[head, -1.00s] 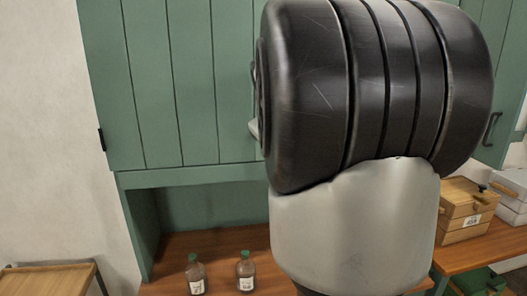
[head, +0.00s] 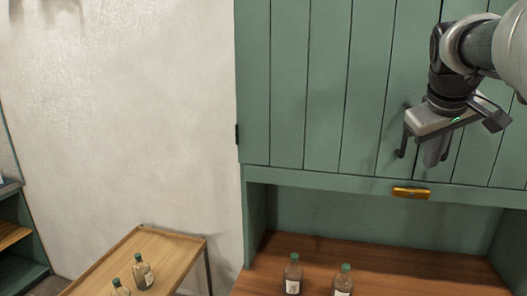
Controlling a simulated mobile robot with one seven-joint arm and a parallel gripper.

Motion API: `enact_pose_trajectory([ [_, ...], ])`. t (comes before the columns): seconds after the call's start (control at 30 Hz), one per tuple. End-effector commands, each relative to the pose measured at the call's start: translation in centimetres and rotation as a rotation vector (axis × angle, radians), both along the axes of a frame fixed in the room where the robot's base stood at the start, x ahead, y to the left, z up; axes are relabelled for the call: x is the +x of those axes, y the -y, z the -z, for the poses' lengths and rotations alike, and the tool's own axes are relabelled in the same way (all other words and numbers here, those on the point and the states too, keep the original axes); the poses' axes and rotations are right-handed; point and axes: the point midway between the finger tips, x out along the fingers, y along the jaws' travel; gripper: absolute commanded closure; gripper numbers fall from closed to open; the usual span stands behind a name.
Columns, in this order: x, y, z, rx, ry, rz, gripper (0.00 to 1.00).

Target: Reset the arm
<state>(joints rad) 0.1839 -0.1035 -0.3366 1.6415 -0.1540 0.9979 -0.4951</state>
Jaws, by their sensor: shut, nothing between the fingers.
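My arm comes in from the upper right of the head view. My gripper (head: 432,160) hangs from it, fingers pointing down, shut and empty. It is in front of the green cabinet doors (head: 320,80), close to the dark door handles in the picture. Whether it touches them cannot be told.
Two brown bottles with green caps, one (head: 293,274) left of the other (head: 343,281), stand on the wooden counter (head: 400,266) below the cabinet. A brass latch (head: 411,193) is on the cabinet's lower rail. A wooden side table (head: 150,244) with two more bottles (head: 143,271) stands left.

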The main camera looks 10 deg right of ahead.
Motion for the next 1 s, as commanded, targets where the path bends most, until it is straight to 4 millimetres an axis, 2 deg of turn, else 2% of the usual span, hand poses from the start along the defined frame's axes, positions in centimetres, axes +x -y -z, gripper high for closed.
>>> enact_pose_trajectory([
  [0.03,-0.6,-2.6,0.7,0.038,0.015,-0.019,1.0],
  [0.13,-2.4,-8.7,2.9,0.132,0.042,-0.049,1.0],
  [0.2,-4.3,-13.4,4.8,0.197,0.052,-0.069,1.0],
  [0.3,-7.5,-19.2,7.8,0.273,0.053,-0.088,1.0],
  [0.4,-10.8,-23.4,11.0,0.326,0.044,-0.097,1.0],
  [0.5,-13.4,-26.0,13.6,0.358,0.032,-0.095,1.0],
  [0.63,-15.3,-27.5,15.7,0.376,0.023,-0.089,1.0],
  [1.0,-15.7,-27.8,16.2,0.381,0.018,-0.085,1.0],
])
